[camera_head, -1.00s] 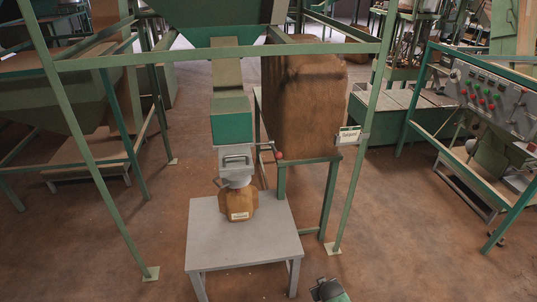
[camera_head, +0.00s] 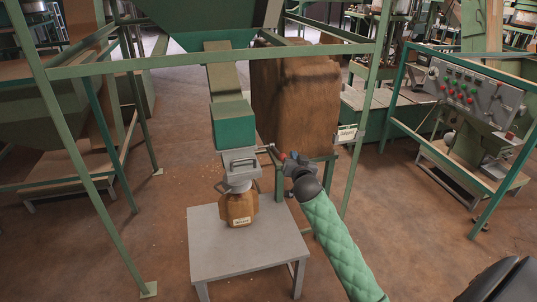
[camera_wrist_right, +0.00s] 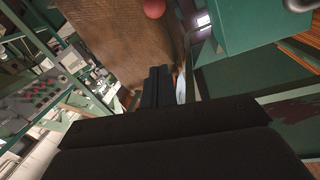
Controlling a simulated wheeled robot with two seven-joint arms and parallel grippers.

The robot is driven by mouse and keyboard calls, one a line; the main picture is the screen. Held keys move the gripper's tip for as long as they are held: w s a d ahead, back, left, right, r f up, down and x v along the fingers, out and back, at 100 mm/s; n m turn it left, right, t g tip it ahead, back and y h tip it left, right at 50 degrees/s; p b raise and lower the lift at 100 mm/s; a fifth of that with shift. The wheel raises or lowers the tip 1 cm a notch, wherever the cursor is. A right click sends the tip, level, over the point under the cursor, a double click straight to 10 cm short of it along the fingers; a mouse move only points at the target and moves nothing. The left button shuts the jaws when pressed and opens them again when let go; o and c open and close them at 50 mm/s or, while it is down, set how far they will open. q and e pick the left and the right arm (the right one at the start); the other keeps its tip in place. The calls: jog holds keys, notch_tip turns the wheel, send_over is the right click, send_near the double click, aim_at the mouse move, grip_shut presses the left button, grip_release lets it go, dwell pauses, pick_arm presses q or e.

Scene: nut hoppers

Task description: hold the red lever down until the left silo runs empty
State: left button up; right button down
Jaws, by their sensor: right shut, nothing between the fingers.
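The red lever (camera_head: 271,148) sticks out to the right from the grey outlet box (camera_head: 239,161) under the green chute. Its red knob also shows in the wrist view (camera_wrist_right: 154,8), beyond my fingertips and apart from them in that picture. My right gripper (camera_head: 285,158) is at the lever's end in the head view; whether it touches the knob is unclear. Its fingers (camera_wrist_right: 158,75) are shut and empty. The green silo (camera_head: 205,18) is cut off at the top, and its contents are hidden. A brown bag (camera_head: 236,210) sits below the outlet. My left gripper is not in view.
The bag stands on a grey table (camera_head: 215,257). A large brown sack (camera_head: 305,105) stands behind the lever. Green frame posts (camera_head: 369,125) and a crossbar (camera_head: 215,58) surround the outlet. A control panel (camera_head: 477,92) stands at right. Floor in front is open.

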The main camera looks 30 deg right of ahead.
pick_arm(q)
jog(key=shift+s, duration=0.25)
pick_arm(e)
jog(key=shift+d+f+m, duration=0.1)
jog(key=shift+d+m, duration=0.05)
jog(key=shift+m, duration=0.95)
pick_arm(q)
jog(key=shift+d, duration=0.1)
pick_arm(e)
jog(key=shift+d, duration=0.2)
